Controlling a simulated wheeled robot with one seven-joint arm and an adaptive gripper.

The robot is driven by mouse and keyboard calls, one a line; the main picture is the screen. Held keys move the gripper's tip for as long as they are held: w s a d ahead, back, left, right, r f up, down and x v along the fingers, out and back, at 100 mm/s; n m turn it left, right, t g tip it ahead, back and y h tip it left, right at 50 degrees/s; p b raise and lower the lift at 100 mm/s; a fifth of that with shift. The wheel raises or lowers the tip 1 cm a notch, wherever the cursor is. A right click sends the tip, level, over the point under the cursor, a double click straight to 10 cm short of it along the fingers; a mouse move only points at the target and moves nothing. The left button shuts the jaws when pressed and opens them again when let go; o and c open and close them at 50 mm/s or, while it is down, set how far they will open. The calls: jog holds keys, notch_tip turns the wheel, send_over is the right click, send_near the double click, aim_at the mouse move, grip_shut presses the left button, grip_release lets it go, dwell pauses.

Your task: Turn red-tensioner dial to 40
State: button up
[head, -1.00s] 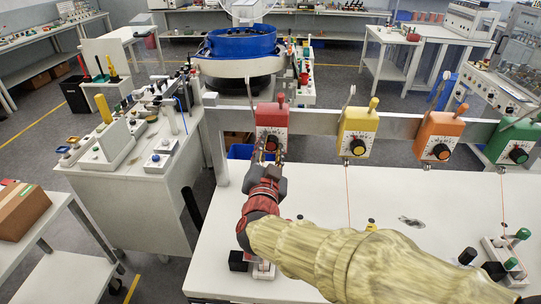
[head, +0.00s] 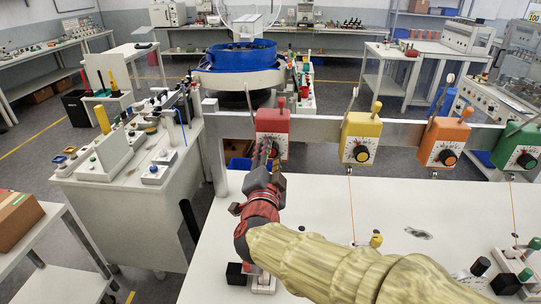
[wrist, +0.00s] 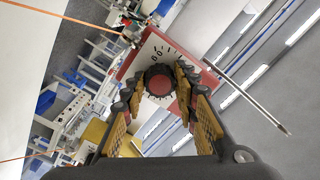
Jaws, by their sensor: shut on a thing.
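The red tensioner (head: 272,119) is a red box on the grey rail, left of the yellow one. In the wrist view its white scale plate (wrist: 150,48) carries black tick marks and partly readable figures. Its black dial (wrist: 160,84) has a red centre and lies between my fingertips. My gripper (head: 268,154) reaches up to the tensioner's front in the head view; in the wrist view my gripper (wrist: 161,83) is shut on the dial from both sides. The fingers hide part of the scale, and I cannot read the dial's setting.
Yellow (head: 359,138), orange (head: 443,142) and green (head: 517,146) tensioners hang to the right on the same rail (head: 320,130). A thin metal rod (wrist: 248,98) sticks out beside the red tensioner.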

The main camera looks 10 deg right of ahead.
jog(key=o, duration=1.2)
jog(key=shift+c, duration=0.2)
jog(key=s+a, duration=0.2)
jog(key=s, duration=0.9)
jog(key=shift+s+a, duration=0.15)
jog(key=shift+s, duration=0.25)
